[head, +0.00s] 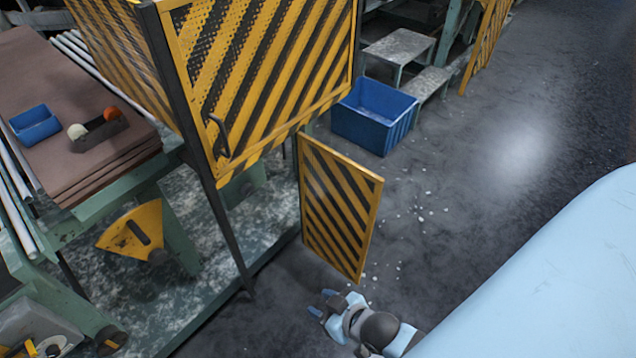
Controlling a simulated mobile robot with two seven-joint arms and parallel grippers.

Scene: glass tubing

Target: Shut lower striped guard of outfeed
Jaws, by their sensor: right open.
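The lower striped guard (338,205) is a yellow-framed panel with black diagonal stripes. It stands open, swung out from the machine frame on its far upright side. Behind it the space under the upper guard is open to the speckled floor. The larger upper striped guard (262,75) is above, with a dark handle at its lower left. My right gripper (322,304) is low, at the bottom middle, just in front of and left of the lower guard's bottom edge. Its blue-tipped fingers are apart and empty, and it appears clear of the panel. My left gripper is not in view.
A blue bin (374,115) stands on the floor behind the guards, beside grey metal steps (400,47). A dark post (228,235) runs down at the machine's near corner. A brown-topped table (60,85) is at left. Floor to the right is mostly clear, with small white fragments.

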